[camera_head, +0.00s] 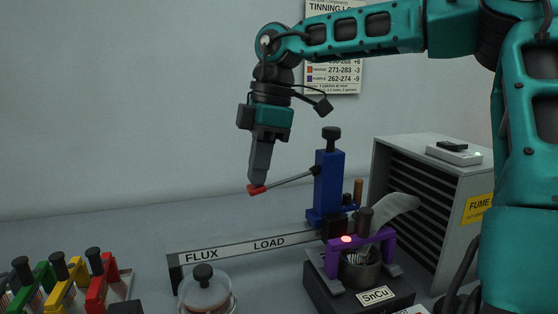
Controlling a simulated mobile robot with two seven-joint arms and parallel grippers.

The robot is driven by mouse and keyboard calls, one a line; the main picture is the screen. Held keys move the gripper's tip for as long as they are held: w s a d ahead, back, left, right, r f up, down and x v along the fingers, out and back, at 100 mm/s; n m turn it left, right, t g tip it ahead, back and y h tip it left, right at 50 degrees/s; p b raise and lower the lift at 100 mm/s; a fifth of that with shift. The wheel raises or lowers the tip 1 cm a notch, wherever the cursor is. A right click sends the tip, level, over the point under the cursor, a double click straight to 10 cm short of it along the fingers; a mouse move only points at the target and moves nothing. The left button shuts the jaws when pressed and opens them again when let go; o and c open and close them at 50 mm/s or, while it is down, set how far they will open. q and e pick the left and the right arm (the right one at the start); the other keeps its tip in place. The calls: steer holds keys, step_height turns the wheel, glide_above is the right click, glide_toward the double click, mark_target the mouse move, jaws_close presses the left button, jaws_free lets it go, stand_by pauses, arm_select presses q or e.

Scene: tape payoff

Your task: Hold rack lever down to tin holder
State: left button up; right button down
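My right gripper (257,184) comes down from above, fingers together, with its tips at the red end of the rack lever (287,181). The lever slopes down leftward from the blue upright post (328,180), which has a black knob on top. The fingertips cover part of the red end; I see no gap between the fingers. A purple holder (386,238) with a dark handle straddles the solder pot (360,272), marked SnCu. A glowing light spot shows on its left top. My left gripper is not in view.
A rail marked FLUX and LOAD (236,250) runs behind a lidded glass jar (206,294). Green, yellow and red holders (103,282) stand at the left. A slatted grey fume unit (425,205) stands at the right. The back left of the bench is clear.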

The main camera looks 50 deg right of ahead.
steer(key=shift+r+p, duration=1.7)
steer(key=shift+r, duration=0.3)
steer(key=shift+r+p, duration=0.85)
steer(key=shift+r, duration=0.2)
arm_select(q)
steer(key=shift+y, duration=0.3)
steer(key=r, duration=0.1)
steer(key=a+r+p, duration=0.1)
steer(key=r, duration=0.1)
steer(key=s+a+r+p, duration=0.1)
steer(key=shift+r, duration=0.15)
arm_select(e)
step_height(320, 180, up, 2)
steer(key=shift+r, duration=0.1)
